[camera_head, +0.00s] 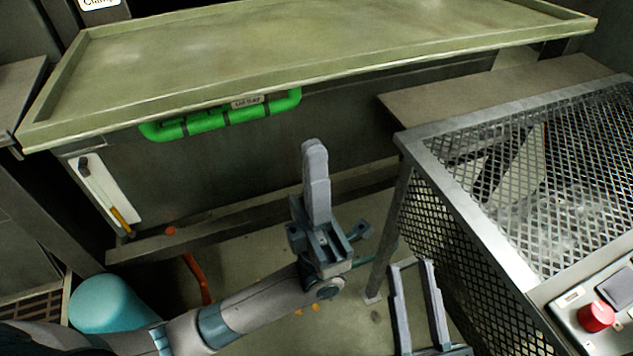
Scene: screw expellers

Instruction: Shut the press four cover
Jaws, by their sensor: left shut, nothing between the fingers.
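A large olive, tray-like panel with a raised rim (300,45) spans the top of the view; it looks like the press cover, but I cannot tell if it is fully shut. A green bar handle (207,121) with a small label, too blurred to read, runs below its front edge. My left gripper (314,148) is shut and empty, pointing up, in front of the dark press body and below and right of the handle; I see no contact. My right gripper (412,265) is open and empty at the bottom, beside the mesh guard.
A mesh guard with a metal frame (460,205) fills the right side. A control panel with a red button (595,317) is at the lower right. A white plate with a yellow-marked gauge (105,195) is on the body's left. A red lever (197,278) rises near the floor.

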